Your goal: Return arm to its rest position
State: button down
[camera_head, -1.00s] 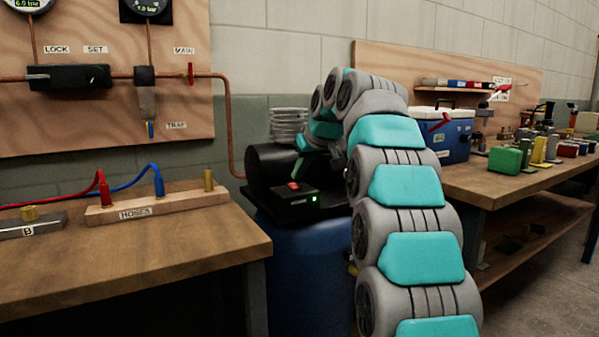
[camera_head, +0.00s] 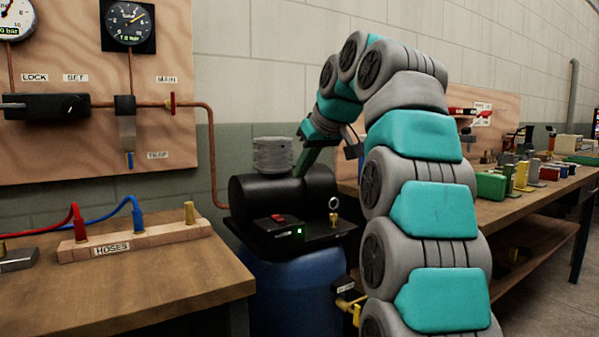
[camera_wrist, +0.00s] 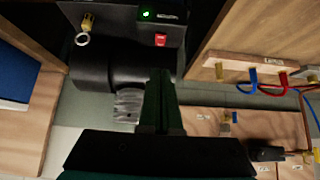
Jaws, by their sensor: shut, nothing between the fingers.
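My arm rises from the lower right of the head view and bends over at the top. My gripper (camera_head: 306,160) points down in front of the black compressor tank (camera_head: 262,192), close to its top in the picture. I cannot tell whether it touches the tank. In the wrist view my gripper (camera_wrist: 160,76) is shut with nothing between its fingers, and the black tank (camera_wrist: 100,66) lies beyond it. The grey ribbed cylinder (camera_head: 272,155) stands on the tank.
A blue barrel (camera_head: 290,300) stands under the compressor. The left bench (camera_head: 110,295) holds the hose rack (camera_head: 135,237), with a gauge board (camera_head: 75,100) above. The right bench (camera_head: 530,205) holds several coloured parts. Grey floor (camera_head: 560,285) shows at the right.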

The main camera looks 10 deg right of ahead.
jog(key=s+a+f+m+g, duration=0.1)
jog(key=s+a+f+g, duration=0.15)
jog(key=s+f, duration=0.6)
jog(key=s+a+f+m+g, duration=0.1)
jog(key=s+a+f+g, duration=0.15)
jog(key=s+f, duration=0.6)
jog(key=s+d+f+m+g+h, duration=0.1)
jog(key=s+f+g, duration=0.3)
jog(key=s+f, duration=1.9)
jog(key=s+d+h, duration=0.1)
jog(key=s, duration=0.2)
jog(key=shift+s+d+f+m+g+h, duration=0.25)
jog(key=shift+m+g+h, duration=0.05)
